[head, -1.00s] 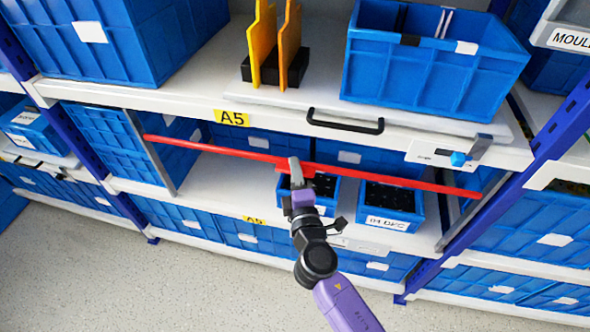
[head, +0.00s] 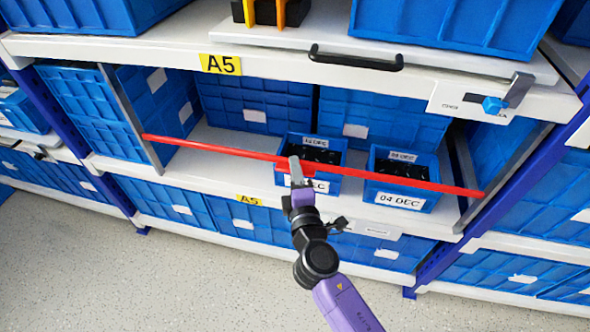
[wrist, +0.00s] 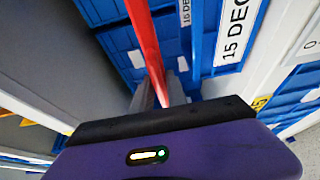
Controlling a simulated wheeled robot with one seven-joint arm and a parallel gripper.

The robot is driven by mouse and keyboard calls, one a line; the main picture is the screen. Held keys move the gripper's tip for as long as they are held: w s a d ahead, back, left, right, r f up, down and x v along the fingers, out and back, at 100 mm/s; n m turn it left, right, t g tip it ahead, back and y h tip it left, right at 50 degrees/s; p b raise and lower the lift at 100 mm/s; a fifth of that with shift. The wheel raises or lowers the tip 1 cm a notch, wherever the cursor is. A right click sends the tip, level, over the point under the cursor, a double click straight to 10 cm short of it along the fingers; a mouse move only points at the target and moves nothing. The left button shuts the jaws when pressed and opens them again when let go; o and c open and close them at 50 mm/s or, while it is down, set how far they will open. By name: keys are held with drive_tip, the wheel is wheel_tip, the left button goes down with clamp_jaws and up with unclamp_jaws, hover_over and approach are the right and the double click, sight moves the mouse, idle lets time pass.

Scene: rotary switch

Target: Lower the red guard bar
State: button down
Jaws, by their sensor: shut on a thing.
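The red guard bar (head: 380,176) spans the shelf opening in front of the blue bins, with its ends at the grey uprights on the left and right. It slopes gently down to the right in the head view. My gripper (head: 295,170) is shut on the bar near its middle. In the wrist view the red bar (wrist: 145,45) runs between my gripper's fingers (wrist: 160,92), which hide part of it.
Small blue bins (head: 405,192) with date labels stand behind the bar. A blue knob (head: 492,105) sits on the shelf edge at right, with a grey latch beside it. A black handle (head: 355,60) is above. Open floor (head: 100,250) lies in front.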

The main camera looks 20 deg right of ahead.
wheel_tip(320, 180, down, 8)
drive_tip(key=b, duration=0.6)
drive_tip(key=shift+f, duration=0.1)
drive_tip(key=c, duration=1.5)
unclamp_jaws()
drive_tip(key=shift+a, duration=0.1)
drive_tip(key=shift+s, duration=0.1)
drive_tip(key=v, duration=0.7)
drive_tip(key=shift+s, duration=0.35)
